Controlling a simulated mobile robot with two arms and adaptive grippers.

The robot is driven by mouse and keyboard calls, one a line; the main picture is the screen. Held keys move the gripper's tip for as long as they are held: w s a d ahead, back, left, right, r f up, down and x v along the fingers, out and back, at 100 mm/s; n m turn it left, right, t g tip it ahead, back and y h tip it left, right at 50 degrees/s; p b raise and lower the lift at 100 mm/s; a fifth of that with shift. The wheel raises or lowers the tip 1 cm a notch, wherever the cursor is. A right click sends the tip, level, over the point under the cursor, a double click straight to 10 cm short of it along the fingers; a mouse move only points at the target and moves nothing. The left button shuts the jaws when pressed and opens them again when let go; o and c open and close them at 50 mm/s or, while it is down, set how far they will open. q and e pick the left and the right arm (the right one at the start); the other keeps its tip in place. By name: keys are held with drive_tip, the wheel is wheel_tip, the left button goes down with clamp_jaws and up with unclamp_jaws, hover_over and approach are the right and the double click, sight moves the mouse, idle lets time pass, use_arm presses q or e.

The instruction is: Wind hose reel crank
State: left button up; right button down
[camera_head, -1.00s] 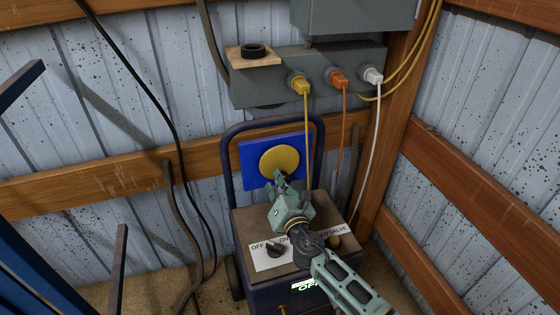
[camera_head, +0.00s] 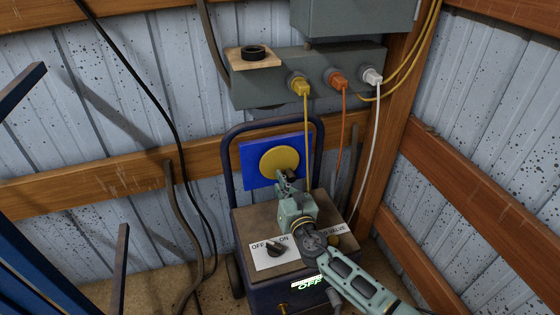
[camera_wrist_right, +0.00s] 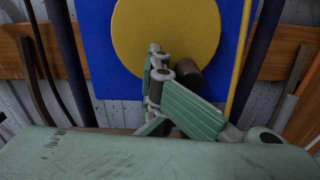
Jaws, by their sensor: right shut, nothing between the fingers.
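The hose reel crank shows as a yellow disc (camera_head: 279,160) on a blue plate (camera_head: 250,176), upright at the back of the cart. The disc also fills the top middle of the right wrist view (camera_wrist_right: 135,30). A dark round handle (camera_wrist_right: 188,72) sits low on the disc there, partly hidden behind a finger. My right gripper (camera_head: 284,178) is shut and empty in front of the disc's lower edge. In the right wrist view its fingertips (camera_wrist_right: 154,58) are just left of the handle; I cannot tell whether they touch it. My left gripper is out of view.
The cart top (camera_head: 245,222) has a black OFF/ON knob (camera_head: 276,249) and a valve label. A dark tubular handle (camera_head: 229,150) frames the plate. Wooden beams line the walls.

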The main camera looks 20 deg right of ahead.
sight(292, 179)
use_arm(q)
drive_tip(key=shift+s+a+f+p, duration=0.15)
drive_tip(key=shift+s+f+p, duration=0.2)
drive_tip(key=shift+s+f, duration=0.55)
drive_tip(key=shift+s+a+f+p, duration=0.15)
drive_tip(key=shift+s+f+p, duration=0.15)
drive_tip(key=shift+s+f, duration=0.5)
use_arm(e)
drive_tip(key=shift+d+n, duration=0.35)
drive_tip(key=shift+n, duration=0.5)
drive_tip(key=shift+d+n, duration=0.35)
drive_tip(key=shift+n, duration=0.5)
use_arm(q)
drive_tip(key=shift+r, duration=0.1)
